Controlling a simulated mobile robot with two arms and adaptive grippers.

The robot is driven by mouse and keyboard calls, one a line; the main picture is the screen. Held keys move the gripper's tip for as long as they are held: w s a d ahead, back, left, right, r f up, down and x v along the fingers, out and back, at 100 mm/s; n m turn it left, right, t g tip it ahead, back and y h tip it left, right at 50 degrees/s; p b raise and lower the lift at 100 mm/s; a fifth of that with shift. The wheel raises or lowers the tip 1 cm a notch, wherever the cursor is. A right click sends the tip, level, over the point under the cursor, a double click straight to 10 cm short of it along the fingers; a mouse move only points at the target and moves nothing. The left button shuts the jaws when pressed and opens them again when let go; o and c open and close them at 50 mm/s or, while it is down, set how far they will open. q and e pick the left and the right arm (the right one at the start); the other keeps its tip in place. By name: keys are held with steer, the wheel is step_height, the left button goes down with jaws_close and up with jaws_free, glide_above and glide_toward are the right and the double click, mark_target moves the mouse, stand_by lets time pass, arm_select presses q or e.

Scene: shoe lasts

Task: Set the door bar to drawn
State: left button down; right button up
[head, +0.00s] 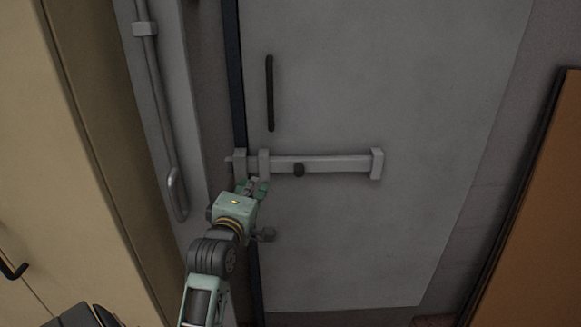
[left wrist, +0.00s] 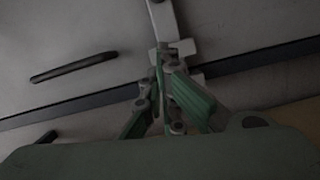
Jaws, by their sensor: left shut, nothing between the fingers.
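The door bar (head: 335,163) is a light grey bar lying level across the grey door (head: 350,80) in the head view. It runs through brackets, and its left end reaches past the door's left edge into the bracket on the frame (head: 239,163). My left gripper (head: 254,186) is just below the bar's left end, shut and empty. In the left wrist view the bar (left wrist: 161,18) and brackets show beyond the green fingers (left wrist: 165,80); I cannot tell whether they touch. My right gripper is not in view.
A black vertical handle (head: 269,93) is on the door above the bar. A grey pipe (head: 158,95) with a metal loop (head: 177,193) runs left of the door. A beige cabinet (head: 75,130) stands at left, a brown panel (head: 535,215) at right.

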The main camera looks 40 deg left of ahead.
mark_target(281, 163)
arm_select(q)
steer(key=p+x, duration=0.2)
steer(key=x, duration=0.7)
steer(key=shift+w+a, duration=0.15)
steer(key=shift+w, duration=0.15)
steer(key=w+d, duration=0.1)
steer(key=w+d+p, duration=0.1)
steer(key=shift+d+f, duration=0.3)
steer(key=shift+w+d+f, duration=0.15)
steer(key=shift+w+d, duration=0.1)
